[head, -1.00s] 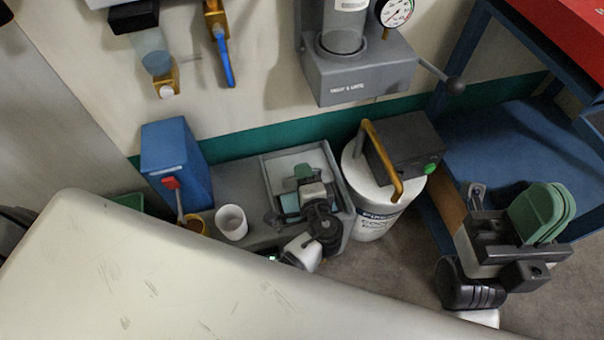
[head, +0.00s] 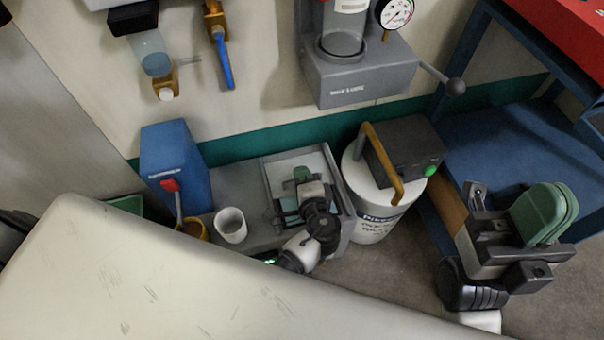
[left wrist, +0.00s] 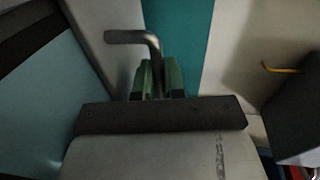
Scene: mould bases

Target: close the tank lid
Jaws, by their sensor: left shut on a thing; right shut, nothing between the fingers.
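The tank (head: 345,225) is a grey box on the floor against the wall. A pale panel (head: 318,160), apparently its lid, shows at its top, with light blue below it. My left gripper (head: 302,174) is over the tank, its green fingers shut. In the left wrist view the fingers (left wrist: 160,80) close around a grey bent handle (left wrist: 135,37). A light blue surface (left wrist: 40,100) lies to the left there. My arm hides part of the tank, so I cannot tell the lid's exact angle. My right gripper (head: 545,212) is shut and empty, away at the right.
A white drum (head: 370,222) with a yellow handle stands close right of the tank. A white cup (head: 230,225) and a blue box (head: 175,165) are to the left. A grey press (head: 360,75) is on the wall above. A pale surface fills the front left.

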